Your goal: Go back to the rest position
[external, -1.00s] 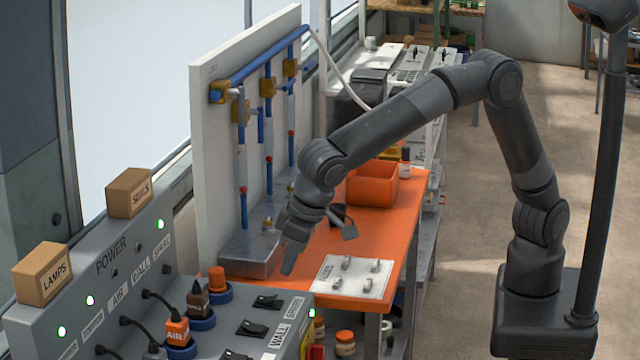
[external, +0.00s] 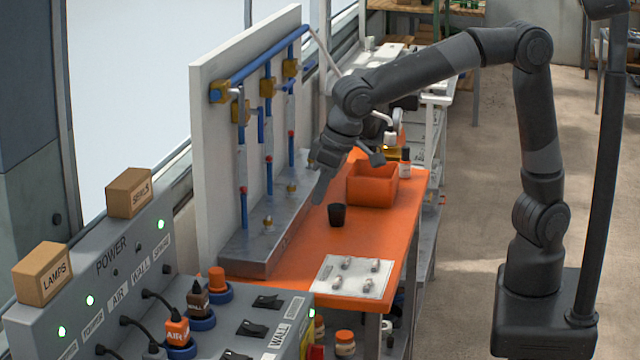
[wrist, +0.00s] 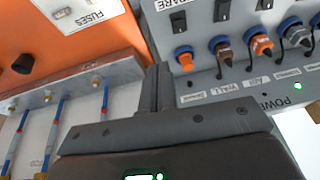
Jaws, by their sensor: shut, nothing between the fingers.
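My gripper (external: 322,186) hangs above the orange bench top, in front of the white pipe board, with its fingers pointing down. In the wrist view my gripper (wrist: 157,88) shows its two fingers together with nothing between them. My arm is raised and bent, reaching left from its base at the right. The gripper touches nothing that I can see.
The orange table (external: 385,235) holds a black cup (external: 337,214), an orange bin (external: 372,186) and a white fuse card (external: 349,277). The pipe board (external: 215,150) stands behind. A grey power panel (external: 130,285) fills the front left.

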